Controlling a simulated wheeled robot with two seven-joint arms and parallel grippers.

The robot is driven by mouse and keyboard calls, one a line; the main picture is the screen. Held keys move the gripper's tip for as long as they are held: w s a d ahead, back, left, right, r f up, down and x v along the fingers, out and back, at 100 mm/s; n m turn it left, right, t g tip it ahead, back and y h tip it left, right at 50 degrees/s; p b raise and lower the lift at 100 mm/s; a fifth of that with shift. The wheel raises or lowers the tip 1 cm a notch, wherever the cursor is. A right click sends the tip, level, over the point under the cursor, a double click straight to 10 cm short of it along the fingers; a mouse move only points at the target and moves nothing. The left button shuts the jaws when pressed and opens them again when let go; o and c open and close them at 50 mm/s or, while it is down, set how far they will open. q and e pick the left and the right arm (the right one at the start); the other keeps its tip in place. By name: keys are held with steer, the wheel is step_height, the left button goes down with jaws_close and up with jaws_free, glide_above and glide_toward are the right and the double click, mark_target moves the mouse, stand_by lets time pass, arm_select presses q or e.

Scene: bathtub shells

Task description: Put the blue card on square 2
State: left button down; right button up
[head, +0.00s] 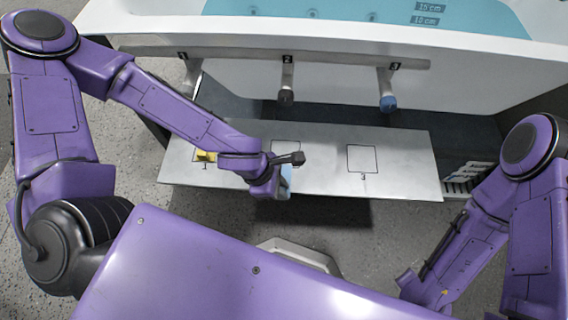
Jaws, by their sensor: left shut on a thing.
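The blue card (287,180) is a light blue flat piece near the front edge of the grey board (405,180). My left gripper (276,188) is shut on it, and the wrist hides part of the card. Square 2 (286,142) is a black outline on the board, just behind my left wrist, which covers its lower part and its number. I cannot tell how high the card is above the board. My right arm comes in at the right, but its gripper is not in view.
Square 3 (362,158) is empty, to the right. A yellow piece (206,155) lies at square 1, partly behind my left forearm. A rail (335,61) with several numbered pegs stands behind the board, in front of the white tub (470,55). A slotted rack (466,178) is at the right.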

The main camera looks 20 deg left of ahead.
mark_target(289, 176)
arm_select(q)
steer(key=w+p, duration=0.1)
steer(key=w, duration=0.1)
steer(key=w+a, duration=0.1)
steer(key=w, duration=0.2)
steer(key=shift+a+r+p, duration=0.15)
steer(key=shift+p, duration=0.25)
steer(key=w, duration=0.2)
steer(key=w+a+f, duration=0.1)
steer(key=w, duration=0.1)
steer(key=w+a+f, duration=0.1)
steer(key=w, duration=0.1)
steer(key=shift+b, duration=0.4)
step_height(289, 176, down, 5)
steer(key=shift+r+b, duration=0.1)
steer(key=shift+b, duration=0.95)
steer(key=shift+w+f, duration=0.25)
steer(key=shift+f, duration=0.1)
steer(key=shift+r, duration=0.15)
steer(key=c, duration=1.1)
jaws_free()
steer(key=shift+o, duration=0.2)
arm_select(e)
step_height(289, 176, down, 3)
steer(key=shift+r, duration=0.1)
